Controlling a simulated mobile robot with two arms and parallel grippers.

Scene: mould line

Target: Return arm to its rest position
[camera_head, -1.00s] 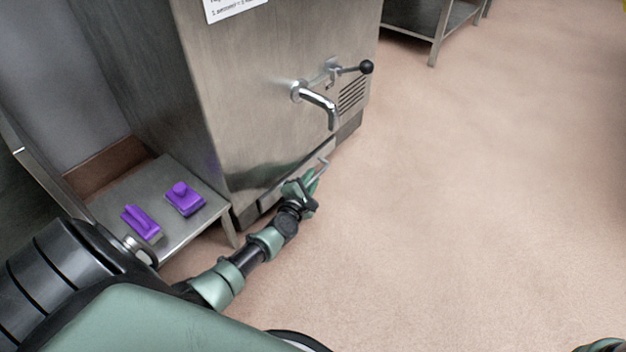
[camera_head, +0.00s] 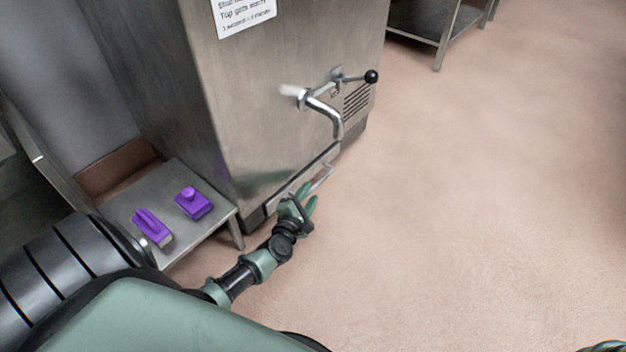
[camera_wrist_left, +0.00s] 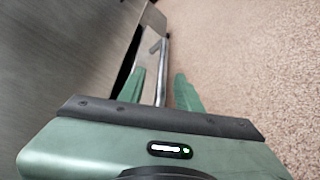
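My left arm reaches in from the lower left in the head view. Its gripper (camera_head: 307,198) is low in front of the steel machine (camera_head: 290,120), near a thin metal bar handle (camera_head: 322,179) at the machine's base. In the left wrist view the two green fingers (camera_wrist_left: 160,92) stand apart. The bar (camera_wrist_left: 162,75) shows in the gap between them; whether it touches either finger I cannot tell. Only a small green and dark piece, likely of my right arm, shows at the bottom right corner of the head view. The right gripper's fingers do not show.
The machine has a spout (camera_head: 325,112) and a black-knobbed lever (camera_head: 371,76). Two purple items, one (camera_head: 151,226) and another (camera_head: 193,202), sit on a low steel table (camera_head: 188,240) at left. A steel shelf (camera_head: 440,35) stands behind. The floor at right is clear.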

